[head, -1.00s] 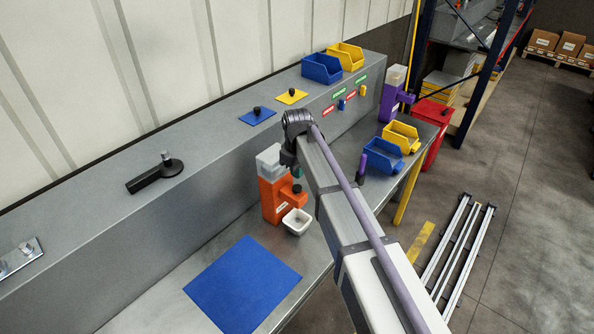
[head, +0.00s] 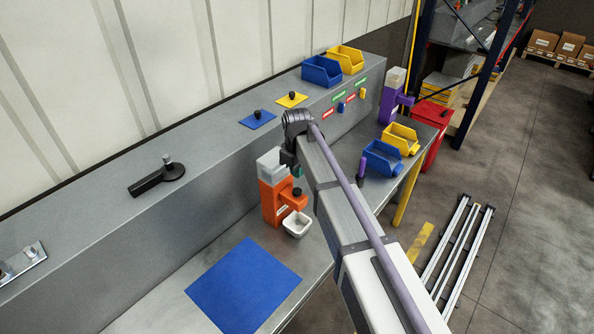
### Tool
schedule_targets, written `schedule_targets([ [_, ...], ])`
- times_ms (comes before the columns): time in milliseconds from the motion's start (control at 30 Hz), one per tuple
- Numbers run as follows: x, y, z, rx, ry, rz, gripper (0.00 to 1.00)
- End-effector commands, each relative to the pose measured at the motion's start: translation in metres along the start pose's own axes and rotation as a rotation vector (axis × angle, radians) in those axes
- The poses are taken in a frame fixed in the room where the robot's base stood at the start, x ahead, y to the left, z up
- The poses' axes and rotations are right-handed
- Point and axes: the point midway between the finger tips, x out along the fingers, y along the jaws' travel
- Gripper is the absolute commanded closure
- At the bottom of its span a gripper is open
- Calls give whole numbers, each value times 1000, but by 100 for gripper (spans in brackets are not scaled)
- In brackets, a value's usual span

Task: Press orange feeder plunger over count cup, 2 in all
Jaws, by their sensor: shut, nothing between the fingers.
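The orange feeder (head: 272,203) stands upright on the lower bench, with a pale hopper on top and a dark plunger knob (head: 297,191) on its front arm. The small white count cup (head: 297,225) sits on the bench below that arm. I cannot see into it clearly enough to tell its contents. My gripper (head: 297,173) is shut and empty, just above the plunger knob. My own arm partly hides it, so I cannot tell whether it touches the knob.
A blue mat (head: 244,284) lies in front of the feeder. A purple feeder (head: 392,105), a blue bin (head: 383,158), a yellow bin (head: 401,138) and a purple upright piece (head: 362,168) are to the right. A black handle (head: 157,178) lies on the upper ledge.

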Motion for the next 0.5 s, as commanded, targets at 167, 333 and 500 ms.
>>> schedule_targets([
  [167, -24, 0, 0, 0, 0, 0, 100],
  [333, -13, 0, 0, 0, 0, 0, 100],
  [500, 14, 0, 0, 0, 0, 0, 100],
])
